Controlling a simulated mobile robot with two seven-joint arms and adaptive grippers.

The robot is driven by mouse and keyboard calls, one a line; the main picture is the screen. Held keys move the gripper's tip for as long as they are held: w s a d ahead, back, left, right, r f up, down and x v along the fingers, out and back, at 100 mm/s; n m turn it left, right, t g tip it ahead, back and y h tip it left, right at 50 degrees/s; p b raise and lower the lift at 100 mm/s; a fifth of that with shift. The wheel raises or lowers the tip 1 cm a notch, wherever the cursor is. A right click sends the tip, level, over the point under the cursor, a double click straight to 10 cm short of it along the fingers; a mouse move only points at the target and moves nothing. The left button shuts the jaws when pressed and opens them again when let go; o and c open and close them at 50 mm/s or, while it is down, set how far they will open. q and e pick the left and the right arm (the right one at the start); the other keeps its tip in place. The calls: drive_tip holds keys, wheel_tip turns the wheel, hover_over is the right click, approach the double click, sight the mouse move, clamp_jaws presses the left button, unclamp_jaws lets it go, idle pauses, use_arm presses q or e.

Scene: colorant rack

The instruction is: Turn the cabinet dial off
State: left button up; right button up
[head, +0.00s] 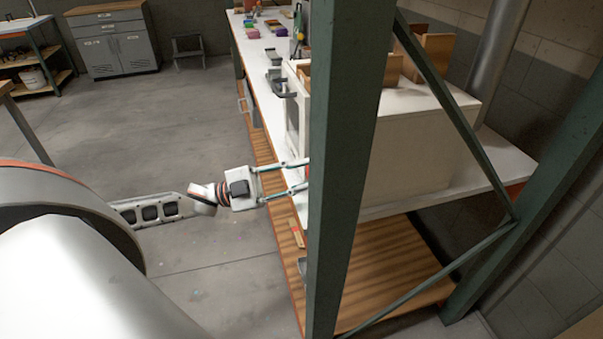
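A white cabinet (410,150) stands on the long white workbench. A green post hides much of its front, and only a narrow strip of the front shows left of the post. I cannot make out a dial. My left gripper (303,175) reaches in from the left, close to the cabinet's lower front in the picture. Its two fingers are spread apart with nothing visible between them. The fingertips run to the post's edge and may be partly hidden, so I cannot tell whether they touch anything. My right gripper is not in view.
The green post (345,150) and its diagonal brace (450,100) stand in front of the workbench (263,75). A slatted wooden shelf (375,265) lies below. Small coloured items sit at the bench's far end. The floor at left is mostly clear, with a grey cabinet (118,45) at the back.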

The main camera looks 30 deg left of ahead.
use_arm(q)
drive_tip(key=o, duration=1.1)
drive_tip(key=v, duration=1.2)
